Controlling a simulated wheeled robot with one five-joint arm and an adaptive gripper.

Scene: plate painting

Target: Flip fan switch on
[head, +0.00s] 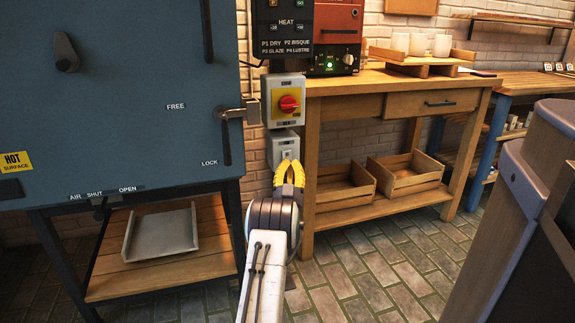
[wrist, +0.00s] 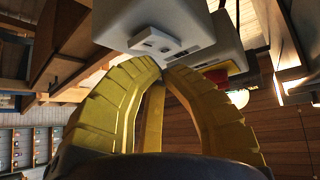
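A small grey switch box (head: 285,144) is fixed on the post at the bench's left end, below the box with a red rotary knob (head: 289,104) on a yellow plate. I take the grey box to be the fan switch; its label is too small to read. In the wrist view a pale box (wrist: 187,18) with a small raised switch (wrist: 157,42) is just beyond my fingertips. My gripper (head: 290,164) has yellow fingers, their tips close together and nothing seen between them. It also shows in the wrist view (wrist: 163,70). Contact with the switch cannot be told.
A wooden bench (head: 350,83) holds a control unit (head: 337,62) and a tray of cups (head: 420,56). Wooden crates (head: 410,170) sit on its lower shelf. Tiled floor (head: 380,260) is clear.

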